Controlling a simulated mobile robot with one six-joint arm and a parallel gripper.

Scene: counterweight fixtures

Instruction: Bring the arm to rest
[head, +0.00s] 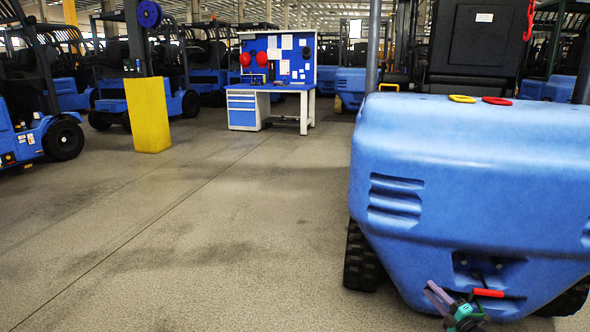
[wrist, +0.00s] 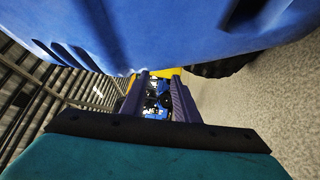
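My gripper (head: 436,292) shows at the bottom of the head view, low in front of the blue counterweight (head: 460,170) of a forklift. It is close to the recess in the counterweight's lower face, left of a red handle (head: 488,293). In the wrist view, the two purple fingers of my gripper (wrist: 160,80) stand apart with nothing held between them. The blue counterweight (wrist: 190,30) fills the top of that view, near the fingertips. I cannot tell whether they touch it. The rest of my arm is out of the head view.
A blue workbench (head: 270,88) and a yellow post (head: 148,115) stand farther back, with several forklifts behind. The concrete floor (head: 220,240) to the left is clear.

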